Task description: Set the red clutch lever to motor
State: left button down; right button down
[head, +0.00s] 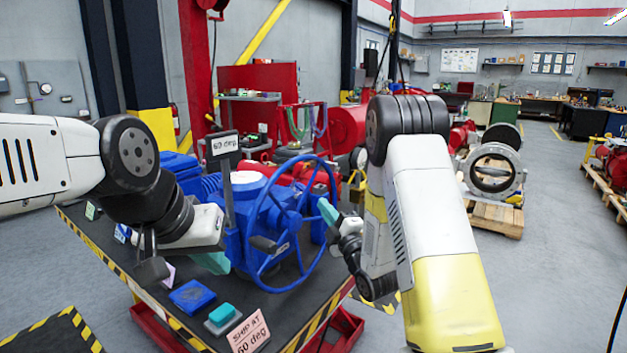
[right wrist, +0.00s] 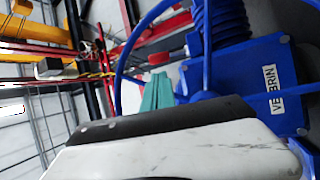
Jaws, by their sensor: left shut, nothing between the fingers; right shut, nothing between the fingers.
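The blue valve actuator (head: 245,222) with its large blue handwheel (head: 262,240) stands on the dark bench. In the right wrist view its blue housing (right wrist: 268,85) and part of the wheel rim show. A red grip on a thin rod (right wrist: 159,57), probably the clutch lever, shows beside the housing there; I cannot make out its setting. In the head view I cannot pick the lever out. My left gripper (head: 212,262), with teal fingertips, is shut and empty at the actuator's left front. My right gripper (head: 328,212) is shut and empty just right of the wheel; its teal fingers also show in the right wrist view (right wrist: 157,93).
The bench (head: 180,325) has a striped edge. On it are a blue flat piece (head: 192,297), a teal-topped block (head: 222,315) and a "SHIP AT 60 deg" card (head: 250,335). A "60 deg" sign (head: 224,145) stands above the actuator.

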aim_at(300, 172)
jog(key=shift+s+f+n, duration=0.15)
jog(key=shift+s+n, duration=0.05)
jog(key=shift+n, duration=0.1)
jog(key=x, duration=1.4)
jog(key=shift+s+r, duration=0.1)
jog(key=shift+r, duration=0.15)
